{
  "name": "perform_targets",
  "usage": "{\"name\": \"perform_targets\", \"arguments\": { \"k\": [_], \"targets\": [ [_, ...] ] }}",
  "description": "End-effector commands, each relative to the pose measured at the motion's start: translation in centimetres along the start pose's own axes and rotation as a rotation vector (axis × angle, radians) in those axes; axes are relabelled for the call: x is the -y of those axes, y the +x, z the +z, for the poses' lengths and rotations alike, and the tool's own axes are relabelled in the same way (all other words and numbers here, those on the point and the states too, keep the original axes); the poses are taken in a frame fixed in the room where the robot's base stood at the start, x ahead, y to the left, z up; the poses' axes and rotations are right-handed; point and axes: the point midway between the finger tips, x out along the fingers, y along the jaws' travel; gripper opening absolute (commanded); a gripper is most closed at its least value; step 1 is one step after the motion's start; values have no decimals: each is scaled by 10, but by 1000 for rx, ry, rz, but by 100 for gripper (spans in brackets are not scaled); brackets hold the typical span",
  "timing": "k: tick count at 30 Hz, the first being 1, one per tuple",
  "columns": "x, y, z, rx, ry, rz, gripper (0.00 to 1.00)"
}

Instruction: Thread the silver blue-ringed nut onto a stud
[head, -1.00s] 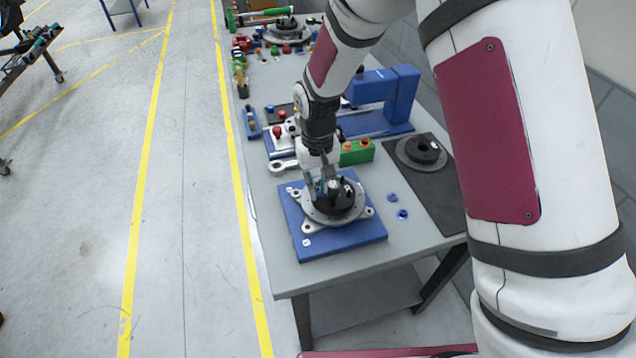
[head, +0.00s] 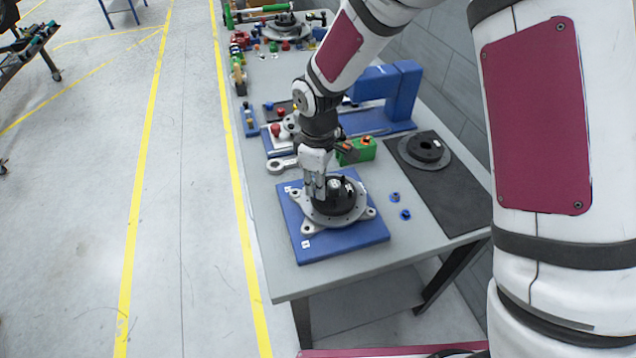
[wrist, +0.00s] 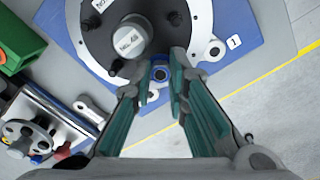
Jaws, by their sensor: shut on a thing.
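The silver nut with a blue ring (wrist: 160,73) is between the tips of my gripper (wrist: 161,87) in the wrist view. My gripper is shut on it, at the near edge of the black hub. In the head view my gripper (head: 315,194) points down at the left side of the hub (head: 340,197), where the fingers hide the nut. The hub sits on a grey flange on a blue plate (head: 350,247). I cannot tell whether the nut touches a stud.
Two blue-ringed nuts (head: 394,197) (head: 405,215) lie right of the plate. A green block (head: 357,151), a blue press-like stand (head: 400,95) and a second hub (head: 425,149) on a dark mat stand behind. The table's front left is clear.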

Motion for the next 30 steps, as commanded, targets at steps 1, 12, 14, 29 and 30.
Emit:
{"name": "perform_targets", "arguments": {
  "k": [1,12,14,29,30],
  "targets": [
    [2,4,2,5,8,-7,0],
    [4,5,2,13,548,-4,0],
    [4,6,2,15,651,-4,0],
    [3,8,3,22,1308,0,0],
    [3,9,3,22,1310,0,0]
  ]
}}
